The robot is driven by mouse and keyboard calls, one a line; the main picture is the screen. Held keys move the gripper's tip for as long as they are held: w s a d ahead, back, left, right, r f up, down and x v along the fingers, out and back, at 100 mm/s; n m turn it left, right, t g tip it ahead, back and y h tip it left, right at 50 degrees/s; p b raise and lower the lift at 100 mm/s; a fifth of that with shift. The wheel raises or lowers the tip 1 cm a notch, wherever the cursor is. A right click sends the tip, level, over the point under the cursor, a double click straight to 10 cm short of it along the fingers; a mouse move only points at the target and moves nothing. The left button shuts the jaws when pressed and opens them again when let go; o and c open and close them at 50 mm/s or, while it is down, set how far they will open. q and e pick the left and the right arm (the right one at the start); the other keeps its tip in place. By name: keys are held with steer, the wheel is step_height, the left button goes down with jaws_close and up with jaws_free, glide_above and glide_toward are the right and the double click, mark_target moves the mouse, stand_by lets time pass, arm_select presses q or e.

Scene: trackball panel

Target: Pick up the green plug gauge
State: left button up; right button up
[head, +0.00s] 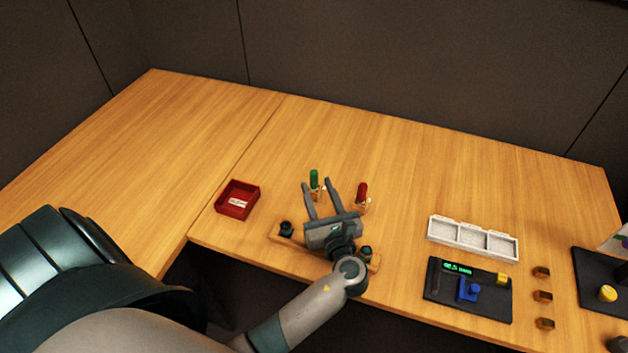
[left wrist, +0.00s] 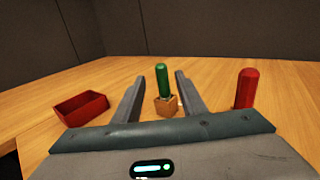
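The green plug gauge (head: 314,180) stands upright in a small wooden holder (left wrist: 166,106) on the table. In the left wrist view the green plug gauge (left wrist: 162,80) shows between and beyond the two fingers. My left gripper (head: 319,182) is open and empty, with its fingers pointing toward the green gauge. In the left wrist view the left gripper (left wrist: 160,82) has a finger on either side of the gauge's line. I cannot tell whether the fingertips reach around the gauge. My right gripper is not in view.
A red plug gauge (head: 362,191) stands upright to the right of the green one. A red tray (head: 238,200) lies to the left. A wooden block with black knobs (head: 286,230) lies under my left wrist. A white compartment tray (head: 472,254) and a black gauge panel (head: 440,290) lie farther right.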

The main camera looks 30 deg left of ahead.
mark_target(315, 179)
arm_select(q)
steer(key=shift+w+a+r+p, duration=0.2)
steer(key=shift+w+a+p, duration=0.15)
steer(key=shift+w+a, duration=0.15)
steer(key=p+x, duration=0.1)
steer(key=x, duration=0.2)
steer(key=shift+f, duration=0.1)
steer(key=shift+w+a+f, duration=0.1)
steer(key=shift+w+a, duration=0.15)
steer(key=shift+w, duration=0.1)
jaws_close()
